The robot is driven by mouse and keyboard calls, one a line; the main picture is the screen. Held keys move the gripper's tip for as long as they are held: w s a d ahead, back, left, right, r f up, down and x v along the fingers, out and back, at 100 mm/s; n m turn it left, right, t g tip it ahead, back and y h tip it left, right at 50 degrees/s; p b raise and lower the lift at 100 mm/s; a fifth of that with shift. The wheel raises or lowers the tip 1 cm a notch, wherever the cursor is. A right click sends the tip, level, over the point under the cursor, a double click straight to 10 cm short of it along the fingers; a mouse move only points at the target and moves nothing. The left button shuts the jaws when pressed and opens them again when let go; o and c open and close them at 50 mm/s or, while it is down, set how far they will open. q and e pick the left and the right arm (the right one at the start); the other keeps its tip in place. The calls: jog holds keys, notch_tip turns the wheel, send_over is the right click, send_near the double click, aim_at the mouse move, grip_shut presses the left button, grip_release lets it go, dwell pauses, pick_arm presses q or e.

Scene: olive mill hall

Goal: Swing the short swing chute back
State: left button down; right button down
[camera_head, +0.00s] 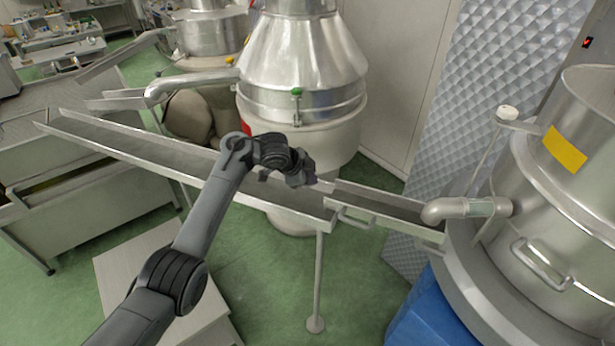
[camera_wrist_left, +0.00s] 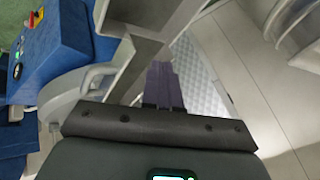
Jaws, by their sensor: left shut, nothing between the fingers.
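The short swing chute (camera_head: 385,210) is a narrow metal trough at the right of centre in the head view. Its left end meets the lower end of the long chute (camera_head: 150,145); its right end lies under the bent outlet pipe (camera_head: 465,208) of the right vessel. A bar handle (camera_head: 355,219) is on its near side. My left gripper (camera_head: 309,179) is shut and empty, just left of the short chute's left end and over the long chute; contact cannot be told. Its dark fingers show together in the left wrist view (camera_wrist_left: 164,87). My right gripper is not in view.
A thin support post (camera_head: 318,280) stands under the chute junction. A large steel vessel (camera_head: 570,200) fills the right, with a blue container (camera_head: 425,315) below it. A cone-topped vessel (camera_head: 300,60) stands behind my gripper. Green floor is open in front.

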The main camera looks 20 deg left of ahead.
pick_arm(q)
jog(key=shift+s+a+r, duration=0.25)
jog(key=shift+a+r, duration=0.05)
jog(key=shift+r, duration=0.15)
jog(key=s+d+f+g, duration=0.1)
jog(key=s+f+g, duration=0.1)
jog(key=s+f, duration=0.7)
jog(key=s+d+f+g, duration=0.1)
jog(key=s+f, duration=0.4)
jog(key=f, duration=0.7)
jog(key=s+d+f+g, duration=0.1)
jog(key=s+f+g, duration=0.1)
jog(key=s+f, duration=0.7)
jog(key=s+d+f+n+p, duration=0.1)
jog(key=s+d+f+n, duration=0.1)
jog(key=s+f, duration=0.75)
jog(key=s+r+n+y, duration=0.2)
jog(key=s+r+n, duration=0.3)
jog(key=s, duration=1)
notch_tip(320, 180, up, 18)
jog(key=a+n+t+y, duration=0.1)
jog(key=a+n+t, duration=0.1)
jog(key=n, duration=0.3)
jog(key=shift+w+a+p, duration=0.2)
jog(key=shift+a+p, duration=0.15)
jog(key=shift+a, duration=0.1)
